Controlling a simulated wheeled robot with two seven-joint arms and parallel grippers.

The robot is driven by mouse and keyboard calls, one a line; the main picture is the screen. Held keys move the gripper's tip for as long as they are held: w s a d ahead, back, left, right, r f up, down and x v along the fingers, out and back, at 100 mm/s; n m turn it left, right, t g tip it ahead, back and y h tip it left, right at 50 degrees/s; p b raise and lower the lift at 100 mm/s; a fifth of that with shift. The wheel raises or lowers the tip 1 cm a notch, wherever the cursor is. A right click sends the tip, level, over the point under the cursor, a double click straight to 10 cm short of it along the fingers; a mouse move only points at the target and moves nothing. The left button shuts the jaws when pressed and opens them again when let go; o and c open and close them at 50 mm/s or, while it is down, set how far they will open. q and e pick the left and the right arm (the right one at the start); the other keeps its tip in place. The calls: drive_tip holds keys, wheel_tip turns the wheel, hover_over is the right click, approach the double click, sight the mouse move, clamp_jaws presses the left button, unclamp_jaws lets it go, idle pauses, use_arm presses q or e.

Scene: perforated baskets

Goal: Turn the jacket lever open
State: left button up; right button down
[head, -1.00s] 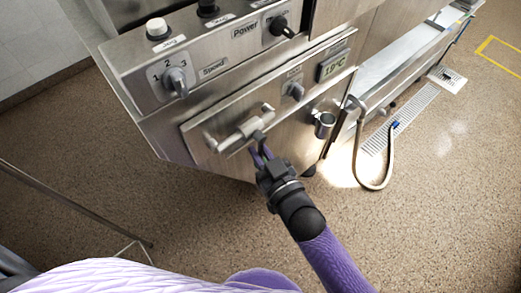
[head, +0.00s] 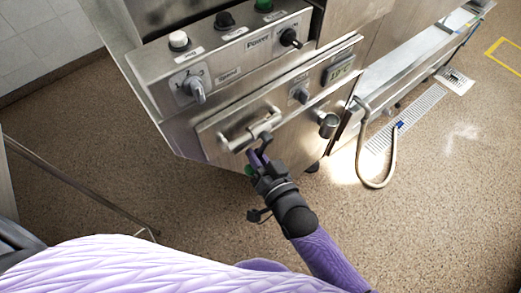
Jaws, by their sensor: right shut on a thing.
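The jacket lever (head: 265,138) is a short dark grey handle on a metal valve pipe (head: 240,132), low on the front panel of the steel machine. My right gripper (head: 257,158) comes up from below. Its purple fingers are shut on the lever's lower end and partly hide it. The lever points down and slightly right from the pipe. A small green part shows beside the fingers. My left gripper is not in view.
Above are a speed knob (head: 195,90), a power switch (head: 290,39) and push buttons. A small knob (head: 300,95), a display (head: 338,71) and a round metal fitting (head: 328,124) sit to the right. A hose (head: 362,165) hangs farther right. Brown floor lies open below.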

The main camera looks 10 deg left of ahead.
drive_tip(key=shift+s+a+r+m, duration=0.1)
drive_tip(key=shift+s+r+m, duration=0.05)
drive_tip(key=shift+m, duration=0.15)
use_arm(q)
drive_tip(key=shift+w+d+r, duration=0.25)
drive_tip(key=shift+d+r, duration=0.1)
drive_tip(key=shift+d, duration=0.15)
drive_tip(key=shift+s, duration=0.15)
use_arm(e)
drive_tip(key=c, duration=0.7)
unclamp_jaws()
drive_tip(key=shift+c, duration=0.2)
drive_tip(key=shift+o, duration=0.3)
use_arm(q)
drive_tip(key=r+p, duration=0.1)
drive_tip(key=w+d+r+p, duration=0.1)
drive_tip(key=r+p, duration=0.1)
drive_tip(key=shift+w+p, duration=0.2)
drive_tip(key=shift+p, duration=0.1)
use_arm(e)
drive_tip(key=v, duration=1)
